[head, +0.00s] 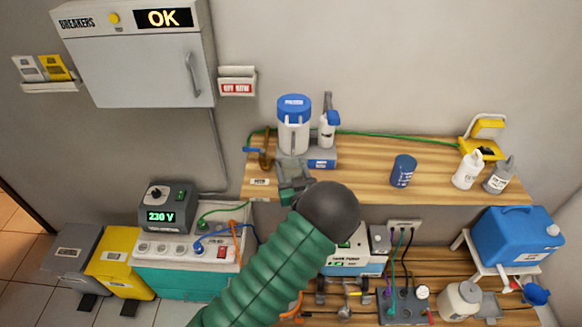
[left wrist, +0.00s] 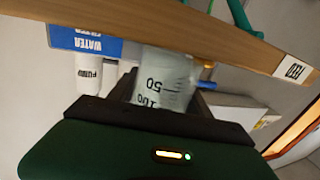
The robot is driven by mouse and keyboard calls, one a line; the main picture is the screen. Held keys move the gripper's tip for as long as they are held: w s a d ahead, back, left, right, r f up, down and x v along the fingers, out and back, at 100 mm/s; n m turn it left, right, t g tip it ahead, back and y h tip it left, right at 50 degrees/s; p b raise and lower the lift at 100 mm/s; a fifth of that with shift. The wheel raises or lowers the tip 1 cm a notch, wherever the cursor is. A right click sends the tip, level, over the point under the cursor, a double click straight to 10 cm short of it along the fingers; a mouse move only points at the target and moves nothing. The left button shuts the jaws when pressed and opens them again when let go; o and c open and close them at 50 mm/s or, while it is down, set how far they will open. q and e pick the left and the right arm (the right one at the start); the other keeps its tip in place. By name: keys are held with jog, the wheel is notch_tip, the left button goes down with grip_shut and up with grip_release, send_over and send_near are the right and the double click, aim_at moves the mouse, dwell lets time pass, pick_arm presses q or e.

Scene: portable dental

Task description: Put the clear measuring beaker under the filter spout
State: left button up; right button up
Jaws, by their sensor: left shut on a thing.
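The clear measuring beaker (left wrist: 162,78), marked 50 and 100, sits between the jaws of my left gripper (left wrist: 158,100) in the left wrist view. In the head view the left gripper (head: 292,178) is at the front edge of the wooden shelf, just below a white filter jug with a blue lid (head: 293,132). The beaker is hard to make out there. The jug stands by a block with a blue label (head: 322,164). A small blue tap-like part (head: 252,150) lies to its left; I cannot tell whether it is the spout. My right gripper is out of view.
The wooden shelf (head: 360,164) also holds a white bottle with a blue top (head: 328,132), a blue tin (head: 403,170) and two bottles at the right. Its middle is clear. A pump box (head: 350,262) and a socket box (head: 404,305) stand on the lower bench.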

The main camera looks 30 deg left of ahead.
pick_arm(q)
jog(key=shift+f+b, duration=0.3)
jog(key=shift+f, duration=0.1)
jog(key=o, duration=1.4)
jog(key=shift+s+d, duration=0.1)
